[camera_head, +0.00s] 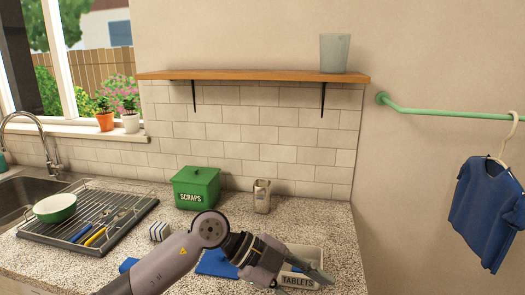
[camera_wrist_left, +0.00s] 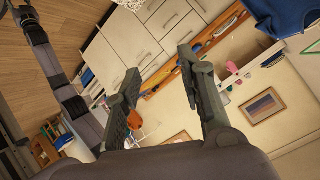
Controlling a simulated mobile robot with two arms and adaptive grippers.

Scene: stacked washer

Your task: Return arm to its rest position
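My left arm (camera_head: 180,262) comes in from the bottom left over the counter and bends at a rounded joint. My left gripper (camera_head: 318,274) points to the lower right, in front of the white tray labelled TABLETS (camera_head: 306,251). In the left wrist view, the two dark fingers of my left gripper (camera_wrist_left: 158,66) are spread apart with nothing held between them. That view is tilted and looks out into the room. I cannot tell how high the gripper is above the tray. My right gripper is not in view.
A blue cloth (camera_head: 215,264) lies behind the arm. The green SCRAPS bin (camera_head: 196,188), a small container (camera_head: 262,196) and a dish rack (camera_head: 85,242) stand on the counter (camera_head: 335,225). A wooden shelf (camera_head: 255,76) holds a glass (camera_head: 334,53). A blue shirt (camera_head: 488,212) hangs right from a green rail (camera_head: 440,112).

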